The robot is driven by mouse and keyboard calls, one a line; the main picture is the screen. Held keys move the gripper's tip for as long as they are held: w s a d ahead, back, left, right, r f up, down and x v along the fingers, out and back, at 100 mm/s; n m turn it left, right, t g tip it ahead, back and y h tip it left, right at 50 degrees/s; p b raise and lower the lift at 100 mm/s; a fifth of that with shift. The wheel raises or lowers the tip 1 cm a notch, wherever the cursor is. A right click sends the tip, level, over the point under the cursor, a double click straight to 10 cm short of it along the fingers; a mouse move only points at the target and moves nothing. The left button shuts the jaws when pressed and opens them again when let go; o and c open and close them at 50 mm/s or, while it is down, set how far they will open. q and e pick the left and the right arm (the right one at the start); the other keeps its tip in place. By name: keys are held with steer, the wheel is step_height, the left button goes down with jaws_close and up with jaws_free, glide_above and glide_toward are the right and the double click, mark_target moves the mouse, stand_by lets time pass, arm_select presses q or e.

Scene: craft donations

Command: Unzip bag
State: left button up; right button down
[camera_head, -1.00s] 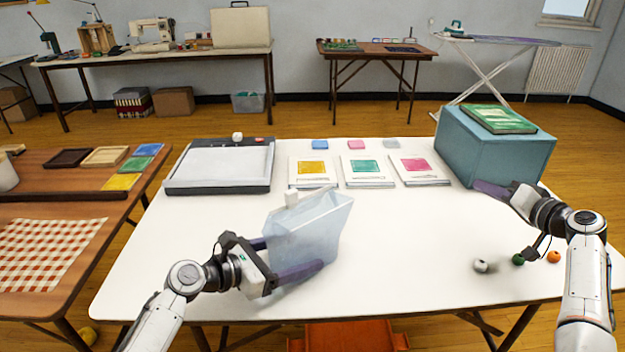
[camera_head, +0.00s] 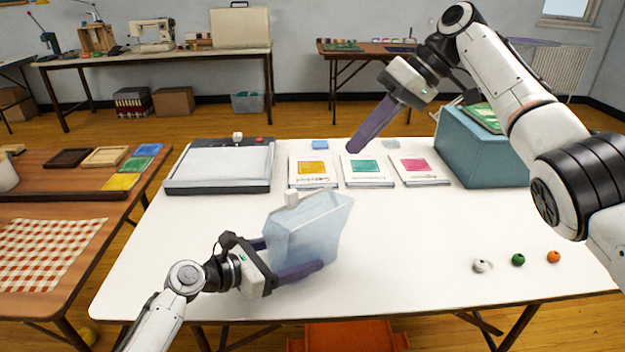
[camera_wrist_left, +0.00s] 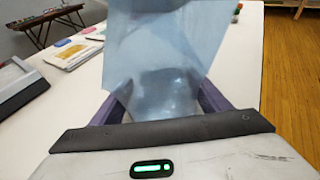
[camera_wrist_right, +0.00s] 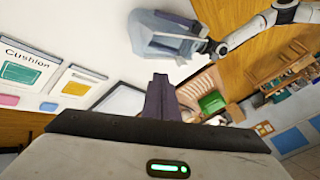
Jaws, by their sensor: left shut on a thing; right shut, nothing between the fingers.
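A pale blue translucent bag (camera_head: 310,235) stands on the white table near its front left, with a small white tab (camera_head: 291,198) at its top left edge. My left gripper (camera_head: 294,256) is shut on the bag, one finger on each side; the bag also fills the middle of the left wrist view (camera_wrist_left: 165,60). My right gripper (camera_head: 362,138) is raised above the back of the table, its fingers together and empty, clear of the bag. The right wrist view shows the closed fingers (camera_wrist_right: 162,98) and the bag (camera_wrist_right: 165,38) beyond them.
A grey sealer-like device (camera_head: 220,168) and several packets with coloured squares (camera_head: 364,169) lie along the back of the table. A teal box (camera_head: 482,150) stands at the right. White, green (camera_head: 518,260) and orange beads lie at the front right. The table's middle right is clear.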

mark_target(290, 193)
steer(key=s+a+f, duration=0.2)
steer(key=a+f, duration=0.5)
steer(key=a, duration=0.2)
steer(key=shift+f, duration=0.25)
steer(key=shift+s+a, duration=0.5)
steer(key=shift+a, duration=0.3)
steer(key=shift+s+a, duration=0.5)
steer(key=shift+a, duration=0.25)
